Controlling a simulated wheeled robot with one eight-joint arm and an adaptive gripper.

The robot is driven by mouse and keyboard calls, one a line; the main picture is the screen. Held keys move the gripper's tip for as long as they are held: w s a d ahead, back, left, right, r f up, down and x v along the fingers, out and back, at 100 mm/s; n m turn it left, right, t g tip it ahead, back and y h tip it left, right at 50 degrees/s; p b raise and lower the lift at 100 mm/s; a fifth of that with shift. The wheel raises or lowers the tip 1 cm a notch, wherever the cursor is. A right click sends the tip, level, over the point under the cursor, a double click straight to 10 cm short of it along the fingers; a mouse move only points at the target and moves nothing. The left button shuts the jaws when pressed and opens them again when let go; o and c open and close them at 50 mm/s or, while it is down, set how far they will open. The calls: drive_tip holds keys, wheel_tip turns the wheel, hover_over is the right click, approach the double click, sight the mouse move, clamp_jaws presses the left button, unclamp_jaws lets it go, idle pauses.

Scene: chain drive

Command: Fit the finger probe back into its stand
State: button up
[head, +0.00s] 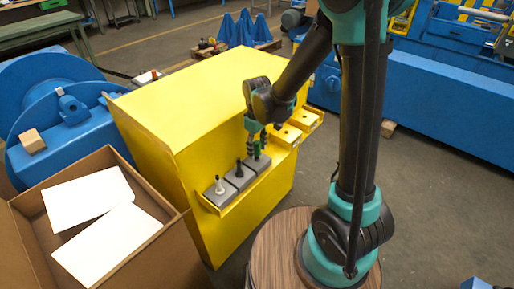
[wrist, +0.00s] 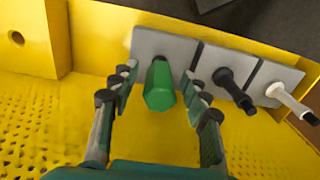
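A green probe (wrist: 158,86) with a hexagonal end stands at a grey stand block (wrist: 146,42) in the wrist view; I cannot tell how deep it sits. In the head view the green probe (head: 257,151) is at the farthest of three grey blocks on a yellow ledge. My gripper (wrist: 160,76) is open, with a finger on each side of the green probe and a gap showing on both sides. My gripper also shows in the head view (head: 257,142), above that block. Which probe is the finger probe is not marked.
A black probe (head: 239,169) and a white probe (head: 219,184) stand in neighbouring grey blocks. An open cardboard box (head: 35,235) with white sheets stands at left.

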wheel_tip(320, 180, up, 12)
idle(0.9)
drive_tip(key=s+d+f+m+t, duration=0.1)
drive_tip(key=s+d+f+m, duration=0.1)
drive_tip(key=d, duration=0.5)
drive_tip(key=s+d+f+m+t, duration=0.1)
drive_tip(key=s+d+f+m, duration=0.2)
drive_tip(key=s+d+m, duration=0.2)
drive_tip(key=s+d+f+m+t, duration=0.2)
drive_tip(key=s+d+f+m, duration=0.1)
drive_tip(key=d, duration=0.6)
drive_tip(key=shift+s+d+f, duration=0.15)
drive_tip(key=shift+s+d, duration=0.05)
drive_tip(key=shift+s, duration=0.4)
